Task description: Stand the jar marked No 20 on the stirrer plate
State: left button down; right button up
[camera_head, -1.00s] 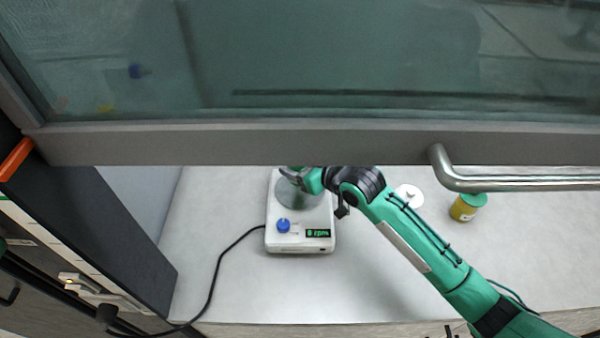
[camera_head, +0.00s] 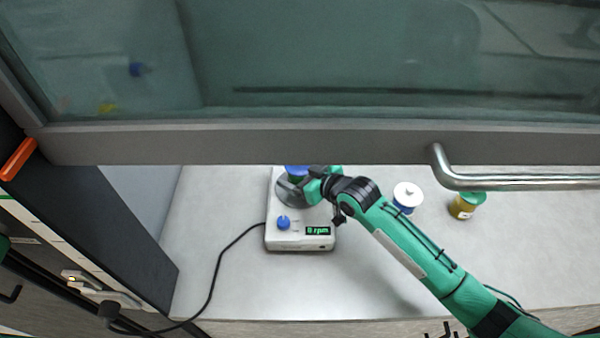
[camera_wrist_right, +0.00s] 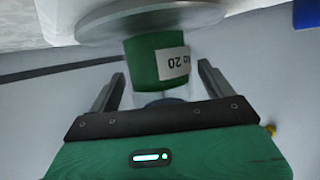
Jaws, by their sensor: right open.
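The jar marked No 20 (camera_wrist_right: 157,60) is green with a white label, which appears upside down in the right wrist view. It stands on the round grey top of the stirrer plate (camera_head: 284,241). In the head view its blue lid (camera_head: 297,170) shows just below the sash frame, with green under it. The stirrer plate is white with a blue knob and reads 0 rpm. My right gripper (camera_head: 306,186) is at the jar. Its fingers (camera_wrist_right: 160,72) are open, one on each side, with gaps to the jar. My left gripper is out of view.
A jar with a white lid (camera_head: 408,191) and a yellow jar with a green lid (camera_head: 466,206) stand to the right. A glass sash with a grey frame (camera_head: 250,146) and a metal handle (camera_head: 520,182) hangs above. A black cable (camera_head: 215,272) runs left from the stirrer.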

jog(key=shift+r, duration=0.25)
jog(key=shift+s+d, duration=0.25)
jog(key=shift+d, duration=0.05)
jog(key=b+v, duration=0.2)
jog(key=v, duration=0.9)
jog(key=shift+s+d+r, duration=0.1)
